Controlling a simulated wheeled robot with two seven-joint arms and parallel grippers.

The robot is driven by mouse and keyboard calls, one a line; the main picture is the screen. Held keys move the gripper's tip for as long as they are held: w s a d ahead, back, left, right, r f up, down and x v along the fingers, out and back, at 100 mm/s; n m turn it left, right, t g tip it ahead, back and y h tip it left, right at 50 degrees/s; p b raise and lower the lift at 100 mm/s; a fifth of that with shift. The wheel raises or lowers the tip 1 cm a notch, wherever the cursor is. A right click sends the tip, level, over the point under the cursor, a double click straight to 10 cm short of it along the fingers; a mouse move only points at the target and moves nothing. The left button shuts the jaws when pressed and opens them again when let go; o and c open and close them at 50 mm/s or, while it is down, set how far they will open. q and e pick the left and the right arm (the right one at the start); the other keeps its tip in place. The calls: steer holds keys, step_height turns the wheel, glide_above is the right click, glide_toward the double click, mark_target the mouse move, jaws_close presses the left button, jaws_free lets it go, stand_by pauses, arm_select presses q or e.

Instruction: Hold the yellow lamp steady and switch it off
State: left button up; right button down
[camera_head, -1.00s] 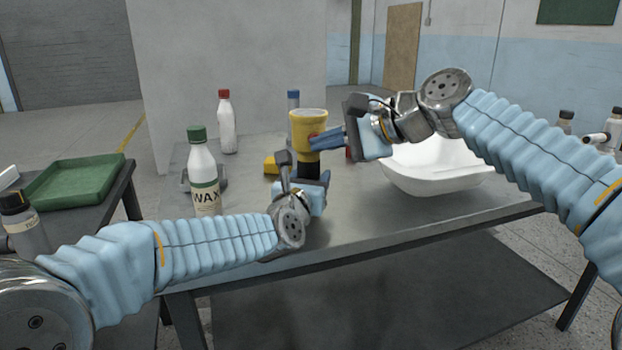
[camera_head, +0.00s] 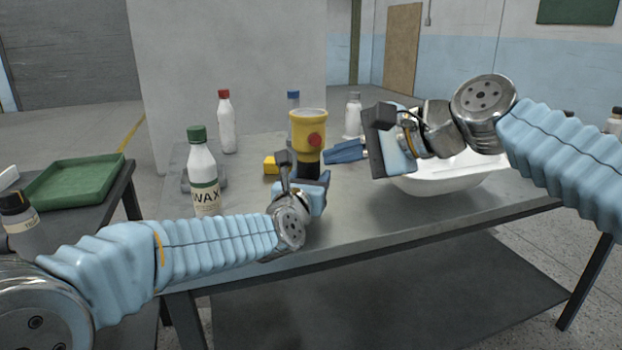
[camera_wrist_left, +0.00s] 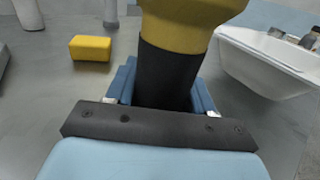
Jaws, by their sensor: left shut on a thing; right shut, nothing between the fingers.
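The yellow lamp (camera_head: 309,126) stands upright on the grey table, with a round red button (camera_head: 315,141) on its side and a black lower part. My left gripper (camera_head: 308,182) is shut on that black lower part. The left wrist view shows the black grip (camera_wrist_left: 165,75) between the blue fingers, under the yellow head. My right gripper (camera_head: 332,155) is shut and empty. Its blue fingers point left and lie right of the lamp, apart from the red button. I cannot tell whether the lamp is lit.
A white tub shell (camera_head: 450,180) stands right, behind my right wrist. A green-capped WAX bottle (camera_head: 203,170) is left of the lamp. A green tray (camera_head: 75,180) is far left.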

steer(key=shift+s+d, duration=0.1)
steer(key=shift+s, duration=0.25)
arm_select(q)
steer(key=o, duration=1.2)
steer(key=shift+o, duration=0.2)
